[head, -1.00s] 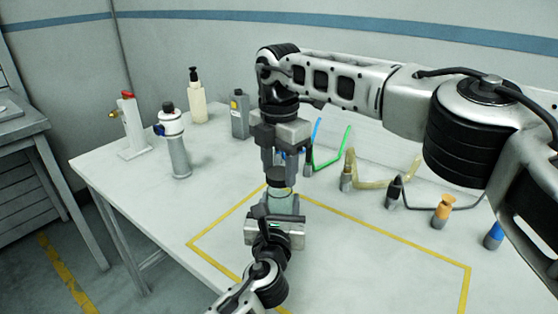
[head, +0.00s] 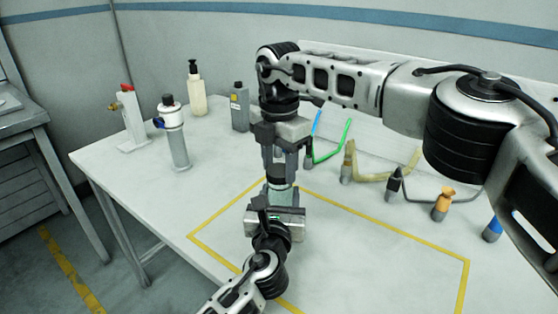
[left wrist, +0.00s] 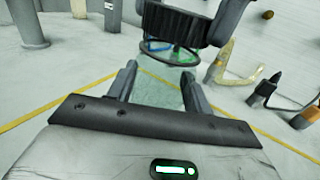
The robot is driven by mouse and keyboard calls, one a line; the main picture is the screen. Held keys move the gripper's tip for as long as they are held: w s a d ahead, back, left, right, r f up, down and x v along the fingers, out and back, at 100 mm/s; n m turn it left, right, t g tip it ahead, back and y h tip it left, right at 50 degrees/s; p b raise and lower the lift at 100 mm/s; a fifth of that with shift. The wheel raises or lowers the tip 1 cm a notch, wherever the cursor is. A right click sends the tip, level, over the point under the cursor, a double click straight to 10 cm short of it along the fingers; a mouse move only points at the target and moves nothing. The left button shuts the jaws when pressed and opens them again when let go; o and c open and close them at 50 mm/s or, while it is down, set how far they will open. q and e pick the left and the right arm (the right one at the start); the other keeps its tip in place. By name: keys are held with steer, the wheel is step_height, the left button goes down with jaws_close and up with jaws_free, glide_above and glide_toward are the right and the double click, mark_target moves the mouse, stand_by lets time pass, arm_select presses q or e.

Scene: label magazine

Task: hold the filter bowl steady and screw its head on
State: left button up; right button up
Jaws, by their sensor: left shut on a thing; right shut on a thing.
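The filter bowl (head: 281,196) is a clear greenish cup, upright above the table inside the yellow outline. My left gripper (head: 280,207) is shut on it from the near side. In the left wrist view the bowl (left wrist: 156,92) shows between the fingers, with a dark ring at its top. The dark filter head (head: 279,172) is right above the bowl, in line with it. My right gripper (head: 281,165) points down and is shut on the head. The ribbed black head (left wrist: 176,24) also shows in the left wrist view. I cannot tell how far the threads engage.
A filter unit (head: 175,135), a red-topped fitting (head: 131,120), a pump bottle (head: 196,92) and a grey container (head: 239,108) stand at the back left. Several hose fittings, including an orange one (head: 441,203), line the right side. The yellow-outlined area (head: 370,255) is largely clear.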

steer(key=shift+f, duration=0.2)
steer(key=m, duration=0.3)
steer(key=shift+m, duration=0.3)
steer(key=m, duration=0.4)
steer(key=shift+m, duration=0.3)
steer(key=m, duration=0.4)
steer(key=shift+w+m, duration=0.1)
steer(key=shift+m, duration=0.3)
steer(key=m, duration=0.3)
steer(key=o, duration=0.9)
